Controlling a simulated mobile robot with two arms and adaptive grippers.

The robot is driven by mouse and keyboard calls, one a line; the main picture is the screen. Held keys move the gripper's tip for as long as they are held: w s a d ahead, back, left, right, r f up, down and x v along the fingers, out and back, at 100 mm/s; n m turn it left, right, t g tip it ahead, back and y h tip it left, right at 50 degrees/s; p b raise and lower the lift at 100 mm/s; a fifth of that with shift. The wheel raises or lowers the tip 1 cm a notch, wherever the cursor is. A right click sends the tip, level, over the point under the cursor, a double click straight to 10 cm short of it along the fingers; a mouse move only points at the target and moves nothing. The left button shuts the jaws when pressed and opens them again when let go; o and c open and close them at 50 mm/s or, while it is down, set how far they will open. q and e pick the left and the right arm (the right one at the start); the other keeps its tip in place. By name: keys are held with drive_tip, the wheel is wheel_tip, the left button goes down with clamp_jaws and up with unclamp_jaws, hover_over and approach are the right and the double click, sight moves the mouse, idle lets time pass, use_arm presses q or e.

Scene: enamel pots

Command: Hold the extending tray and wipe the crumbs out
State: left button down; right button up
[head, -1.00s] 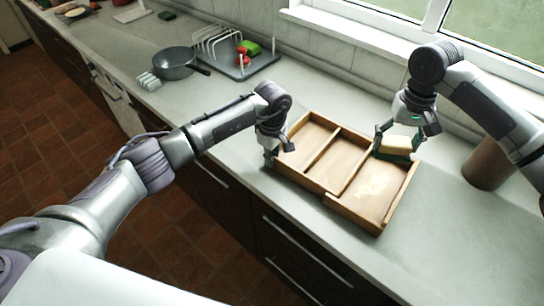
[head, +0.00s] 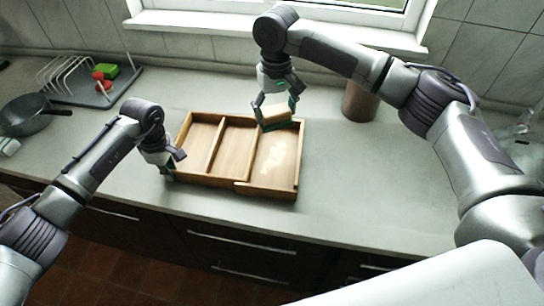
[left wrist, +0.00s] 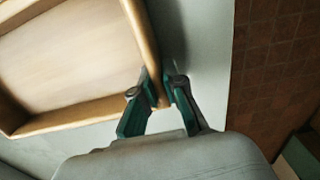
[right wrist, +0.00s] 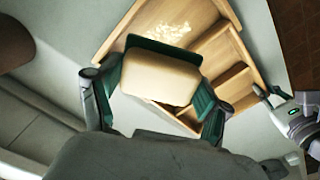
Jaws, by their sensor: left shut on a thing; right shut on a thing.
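The wooden extending tray (head: 243,186) lies on the counter with dividers making compartments. Pale crumbs (head: 272,157) lie in its right compartment; they also show in the right wrist view (right wrist: 168,33). My left gripper (head: 172,168) is shut on the tray's left wall, near the front corner; the left wrist view shows its fingers (left wrist: 162,98) on both sides of the wall. My right gripper (head: 277,112) is shut on a cream sponge (head: 276,115), at the back of the right compartment. The sponge (right wrist: 160,77) fills the right wrist view's middle. Whether it touches the tray floor I cannot tell.
A brown cylindrical container (head: 360,102) stands behind and right of the tray. A dish rack (head: 65,75), green and red items and a grey pan (head: 30,113) are at the left. The counter (head: 380,190) right of the tray is clear.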

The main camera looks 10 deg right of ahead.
drive_tip(key=s+a, duration=0.1)
drive_tip(key=s, duration=0.5)
drive_tip(key=shift+w+a+f, duration=0.1)
drive_tip(key=shift+w+f, duration=0.05)
drive_tip(key=shift+f, duration=2.7)
drive_tip(key=shift+w+a+f, duration=0.1)
drive_tip(key=shift+f, duration=2.75)
drive_tip(key=shift+f, duration=1.5)
drive_tip(key=shift+w, duration=0.1)
